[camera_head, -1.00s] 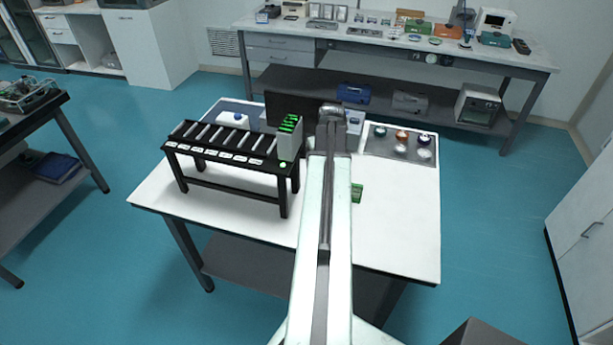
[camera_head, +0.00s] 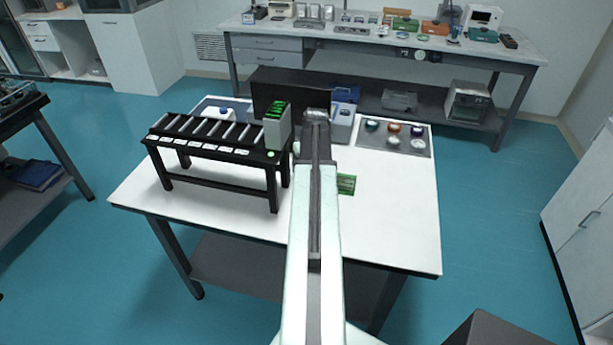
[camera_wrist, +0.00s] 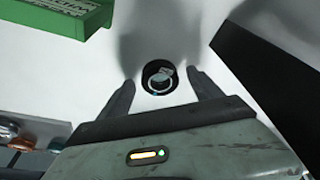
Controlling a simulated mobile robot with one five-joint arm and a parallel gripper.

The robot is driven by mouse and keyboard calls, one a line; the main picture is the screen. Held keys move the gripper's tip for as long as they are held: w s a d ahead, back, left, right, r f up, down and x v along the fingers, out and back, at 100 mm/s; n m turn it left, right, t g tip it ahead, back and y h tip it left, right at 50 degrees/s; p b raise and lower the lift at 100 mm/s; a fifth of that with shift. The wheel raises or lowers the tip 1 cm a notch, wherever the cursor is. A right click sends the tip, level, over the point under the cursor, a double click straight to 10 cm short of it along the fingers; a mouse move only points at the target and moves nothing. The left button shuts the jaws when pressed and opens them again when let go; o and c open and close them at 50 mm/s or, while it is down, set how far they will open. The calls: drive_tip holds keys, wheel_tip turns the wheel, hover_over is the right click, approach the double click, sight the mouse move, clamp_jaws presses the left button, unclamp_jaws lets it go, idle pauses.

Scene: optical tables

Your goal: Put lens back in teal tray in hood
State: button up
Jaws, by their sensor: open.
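In the wrist view, a small round clear lens-like piece with a bright rim (camera_wrist: 159,80) sits in a dark round spot on a white surface. My gripper (camera_wrist: 162,76) is open, with one finger on each side of this piece; nothing is held. Whether the fingertips are level with it or above it I cannot tell. In the head view, my arm reaches over the white table, and its end covers the piece. A teal-green tray (camera_head: 483,35) lies on the far back bench. I cannot make out a hood.
A black rack with rollers (camera_head: 205,135) stands on the white table (camera_head: 390,215). A grey tray (camera_head: 365,137) with several round parts lies at the back right. Front right table is clear.

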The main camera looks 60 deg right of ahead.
drive_tip(key=shift+r, duration=0.15)
clamp_jaws()
drive_tip(key=shift+r, duration=0.1)
wheel_tip(320, 180, up, 28)
drive_tip(key=p, duration=2.8)
